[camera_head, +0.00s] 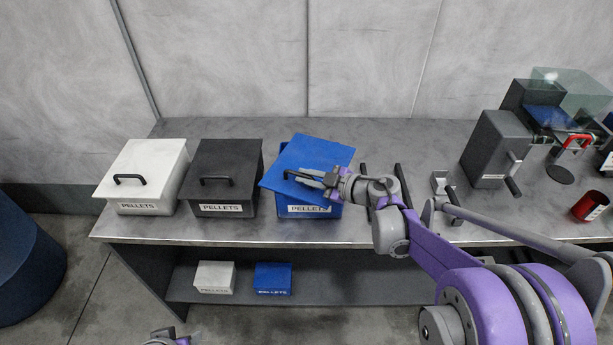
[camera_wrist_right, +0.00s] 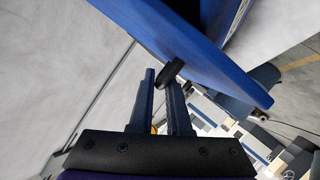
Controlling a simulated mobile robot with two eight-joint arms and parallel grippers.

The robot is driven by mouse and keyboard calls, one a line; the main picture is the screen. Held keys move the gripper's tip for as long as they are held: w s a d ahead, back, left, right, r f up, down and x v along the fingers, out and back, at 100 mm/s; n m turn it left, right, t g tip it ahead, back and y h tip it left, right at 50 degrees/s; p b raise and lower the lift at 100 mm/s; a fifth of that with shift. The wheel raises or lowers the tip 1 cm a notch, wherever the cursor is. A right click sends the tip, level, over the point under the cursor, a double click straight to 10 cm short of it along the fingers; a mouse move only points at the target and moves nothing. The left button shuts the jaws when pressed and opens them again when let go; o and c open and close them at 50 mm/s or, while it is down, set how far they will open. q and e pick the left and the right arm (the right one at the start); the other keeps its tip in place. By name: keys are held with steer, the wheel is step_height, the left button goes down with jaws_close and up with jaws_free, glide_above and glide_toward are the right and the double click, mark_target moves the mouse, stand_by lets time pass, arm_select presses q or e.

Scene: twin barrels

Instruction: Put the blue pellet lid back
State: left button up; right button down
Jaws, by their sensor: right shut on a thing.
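The blue pellet lid (camera_head: 310,155) is over the blue pellets box (camera_head: 296,208), turned askew to it, with its left corner sticking out past the box. My right gripper (camera_head: 308,177) is shut on the lid's dark handle. The right wrist view shows the fingers (camera_wrist_right: 165,82) at the handle (camera_wrist_right: 170,73) and the blue lid (camera_wrist_right: 190,35) tilted beyond them. I cannot tell whether the lid touches the box rim. My left gripper (camera_head: 168,338) barely shows at the bottom edge, and its jaws cannot be made out.
A white pellets box (camera_head: 145,208) and a black pellets box (camera_head: 228,210) stand lidded to the left. Two dark bars lie right of the blue box. A grey device (camera_head: 495,150) and a red cup (camera_head: 590,205) are farther right. Small white and blue boxes sit on the lower shelf.

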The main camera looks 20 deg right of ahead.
steer(key=shift+f, duration=0.25)
steer(key=c, duration=0.9)
jaws_free()
steer(key=shift+r, duration=0.1)
steer(key=shift+r, duration=0.1)
